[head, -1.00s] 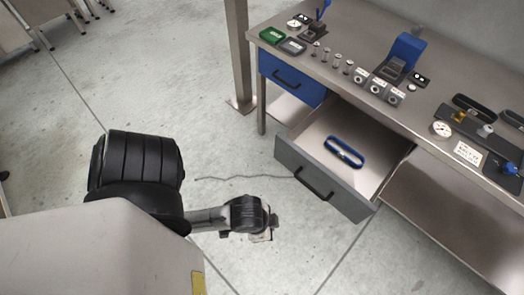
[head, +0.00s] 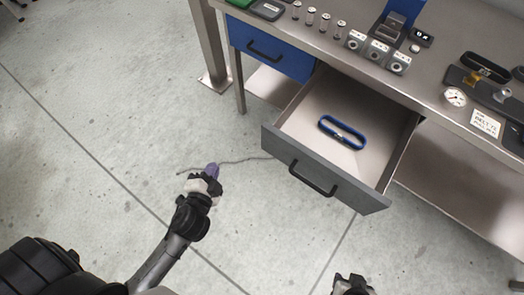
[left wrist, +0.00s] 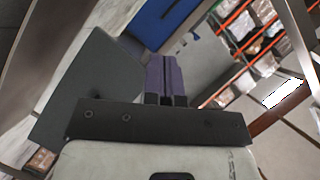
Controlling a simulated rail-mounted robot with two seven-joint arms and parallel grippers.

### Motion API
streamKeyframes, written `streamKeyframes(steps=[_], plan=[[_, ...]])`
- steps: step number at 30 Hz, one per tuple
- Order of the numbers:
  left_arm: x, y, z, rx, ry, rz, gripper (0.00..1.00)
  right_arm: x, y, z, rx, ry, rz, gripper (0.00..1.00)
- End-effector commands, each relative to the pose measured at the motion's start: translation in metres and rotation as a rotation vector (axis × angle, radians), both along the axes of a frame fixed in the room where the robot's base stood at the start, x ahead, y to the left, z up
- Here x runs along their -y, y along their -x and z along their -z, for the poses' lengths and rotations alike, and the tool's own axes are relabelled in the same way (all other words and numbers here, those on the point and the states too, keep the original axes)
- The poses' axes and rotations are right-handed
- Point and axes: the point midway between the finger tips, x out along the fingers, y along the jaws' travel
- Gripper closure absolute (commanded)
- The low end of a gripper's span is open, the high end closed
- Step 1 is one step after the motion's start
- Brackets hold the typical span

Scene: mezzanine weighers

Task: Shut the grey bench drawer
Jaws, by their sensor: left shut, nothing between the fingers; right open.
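The grey bench drawer (head: 265,147) stands pulled out from under the bench, its dark handle (head: 313,178) on the front panel. A blue-rimmed oval object (head: 342,132) lies inside it. My left gripper (head: 212,170), with purple fingers, is shut and empty. It is in front of and left of the drawer front, apart from it. Its fingers also show in the left wrist view (left wrist: 167,78), with a grey panel, which looks like the drawer front (left wrist: 88,95), to their left. My right gripper (head: 352,283) is open at the bottom edge, below the drawer, partly cut off.
A blue drawer (head: 270,47) is shut, left of the grey one. The steel bench top (head: 428,82) carries gauges, small weights and devices. A post (head: 208,45) stands at the left.

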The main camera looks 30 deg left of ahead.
Motion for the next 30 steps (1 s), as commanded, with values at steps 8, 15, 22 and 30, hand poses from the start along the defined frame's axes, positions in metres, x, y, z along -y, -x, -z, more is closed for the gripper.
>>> streamKeyframes(steps=[8,15,22,30], plan=[[0.051,-0.011,0.027,0.208,-0.401,0.348,1.0,0.0,0.003,0.04,-0.007,0.001,-0.001,0.57],[0.074,-0.011,0.036,0.261,-0.531,0.482,1.0,0.0,0.003,0.045,-0.008,0.002,-0.001,0.57],[0.08,-0.038,0.033,0.267,-0.542,0.494,1.0,0.0,0.003,0.034,-0.006,0.001,-0.001,0.57],[0.088,-0.087,0.033,0.266,-0.542,0.492,1.0,0.0,0.002,0.024,-0.003,0.0,0.0,0.57]])
